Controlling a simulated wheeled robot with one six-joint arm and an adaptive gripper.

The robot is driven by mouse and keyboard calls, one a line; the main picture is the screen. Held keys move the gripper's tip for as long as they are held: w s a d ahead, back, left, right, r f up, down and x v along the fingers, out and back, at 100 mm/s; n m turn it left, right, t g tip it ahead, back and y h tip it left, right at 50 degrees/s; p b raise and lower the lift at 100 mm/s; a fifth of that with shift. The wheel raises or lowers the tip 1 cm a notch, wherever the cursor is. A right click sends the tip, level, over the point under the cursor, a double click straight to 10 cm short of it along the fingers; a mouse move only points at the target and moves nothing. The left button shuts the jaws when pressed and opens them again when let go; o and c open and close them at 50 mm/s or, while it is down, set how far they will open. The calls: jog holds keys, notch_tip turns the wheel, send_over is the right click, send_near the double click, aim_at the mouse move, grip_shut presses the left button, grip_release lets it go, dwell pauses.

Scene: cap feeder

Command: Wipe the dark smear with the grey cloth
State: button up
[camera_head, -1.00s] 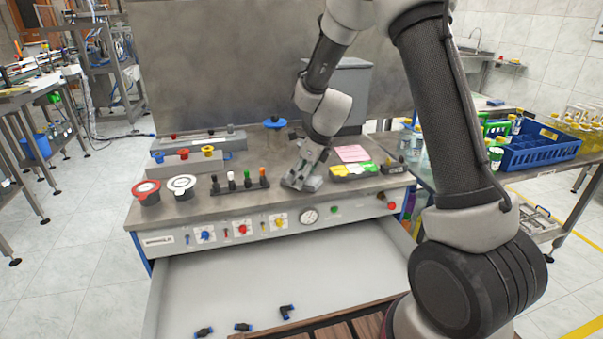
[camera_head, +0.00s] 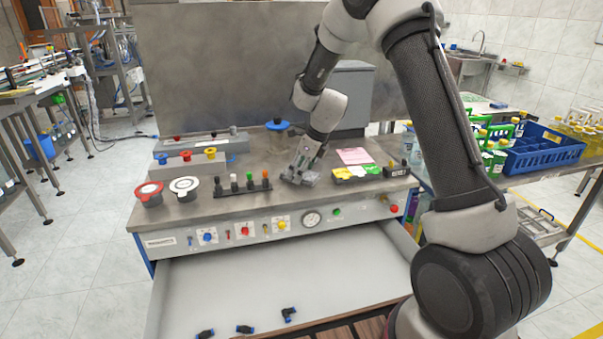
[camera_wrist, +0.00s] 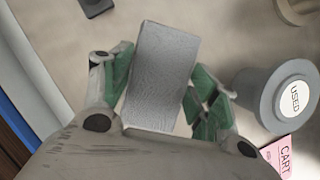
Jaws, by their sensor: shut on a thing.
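The grey cloth (camera_wrist: 163,72) is a folded block between the green fingers of my gripper (camera_wrist: 160,88) in the wrist view. My gripper is shut on it. In the camera_head view my gripper (camera_head: 305,165) points down at the grey worktop, with the cloth (camera_head: 300,178) at its tips, low at the surface. I cannot tell whether the cloth touches the worktop. I cannot make out the dark smear in either view; the cloth or gripper may hide it.
A row of coloured pegs (camera_head: 242,184) stands left of the cloth. A pink card (camera_head: 355,156) and a yellow-green block (camera_head: 350,172) lie to its right. In the wrist view a grey round container marked USED (camera_wrist: 262,100) stands close to the right finger.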

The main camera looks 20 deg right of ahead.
aim_at(300, 186)
jog(key=shift+w, duration=2.75)
jog(key=shift+w+r, duration=0.15)
jog(key=shift+s+f, duration=0.2)
jog(key=shift+s, duration=1.6)
jog(key=shift+s+f, duration=0.15)
jog(key=shift+s, duration=1.65)
jog(key=shift+s+r, duration=0.1)
jog(key=shift+s, duration=1.65)
jog(key=shift+w+r, duration=0.1)
jog(key=shift+r, duration=2.95)
